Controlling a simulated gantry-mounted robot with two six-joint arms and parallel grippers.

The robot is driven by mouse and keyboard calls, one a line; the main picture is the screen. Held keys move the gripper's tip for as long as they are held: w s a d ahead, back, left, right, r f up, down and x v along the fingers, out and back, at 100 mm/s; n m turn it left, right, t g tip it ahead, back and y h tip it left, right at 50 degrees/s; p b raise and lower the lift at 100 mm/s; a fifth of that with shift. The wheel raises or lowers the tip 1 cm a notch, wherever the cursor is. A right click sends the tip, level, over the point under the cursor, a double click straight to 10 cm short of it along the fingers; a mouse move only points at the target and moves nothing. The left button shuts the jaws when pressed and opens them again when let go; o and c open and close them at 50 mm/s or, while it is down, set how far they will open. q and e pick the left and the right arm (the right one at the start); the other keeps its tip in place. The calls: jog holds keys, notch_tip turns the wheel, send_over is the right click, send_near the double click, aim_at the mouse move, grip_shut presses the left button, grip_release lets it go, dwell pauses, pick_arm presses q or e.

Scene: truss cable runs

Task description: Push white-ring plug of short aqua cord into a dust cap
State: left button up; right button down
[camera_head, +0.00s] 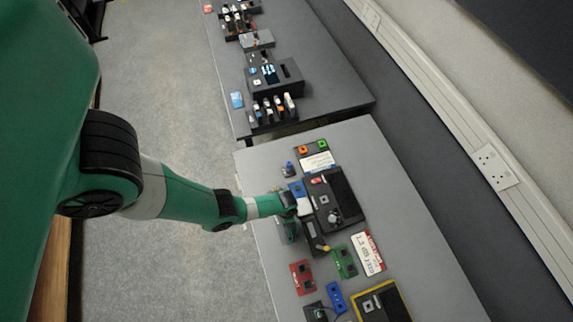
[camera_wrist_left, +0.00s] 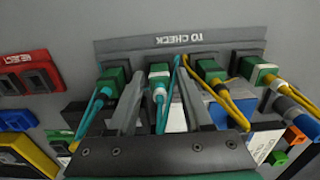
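In the left wrist view a green plug with a white ring and an aqua cord (camera_wrist_left: 158,80) sits at the grey rack labelled TO CHECK (camera_wrist_left: 215,45). My left gripper (camera_wrist_left: 160,78) is open, one finger on each side of this plug, with visible gaps. Another green plug with an aqua cord (camera_wrist_left: 110,82) sits to its left. In the head view my left gripper (camera_head: 290,228) is over the near table, partly hiding the rack (camera_head: 316,240). I cannot tell how long each aqua cord is. I cannot make out a dust cap for certain. My right gripper is not in view.
Green plugs with yellow cords (camera_wrist_left: 212,75) stand just right of the fingers. A red REJECT board (camera_wrist_left: 30,75) is at the left. In the head view a black device (camera_head: 338,200), a green board (camera_head: 344,262) and a red board (camera_head: 302,277) lie close by.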

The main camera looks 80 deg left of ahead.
pick_arm(q)
grip_shut()
jog(key=shift+r+p, duration=2.35)
jog(key=shift+f, duration=0.1)
